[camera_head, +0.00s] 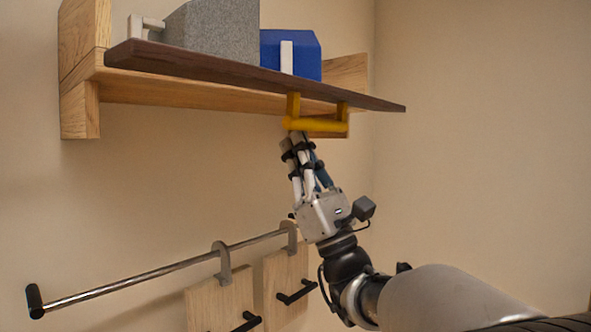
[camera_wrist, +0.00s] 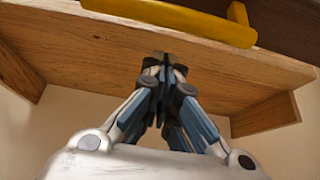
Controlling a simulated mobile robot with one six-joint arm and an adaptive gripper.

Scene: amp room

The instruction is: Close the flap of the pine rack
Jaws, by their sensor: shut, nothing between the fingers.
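The pine rack (camera_head: 180,92) is fixed to the wall at the upper left. Its dark brown flap (camera_head: 230,75) is folded down and sticks out toward me, roughly level. A yellow bar handle (camera_head: 318,125) hangs from the flap's underside near its right end; it also shows at the top of the wrist view (camera_wrist: 190,18). My gripper (camera_head: 297,142) is shut and empty, pointing up just below the handle. In the wrist view my fingertips (camera_wrist: 165,62) are under the rack's wooden underside (camera_wrist: 90,62). Whether they touch the handle or wood I cannot tell.
A grey box (camera_head: 215,35) and a blue box (camera_head: 290,55) with a white handle stand on the rack. Below, a metal rail (camera_head: 160,272) carries two hanging wooden boards (camera_head: 222,300) with black handles. The wall at right is bare.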

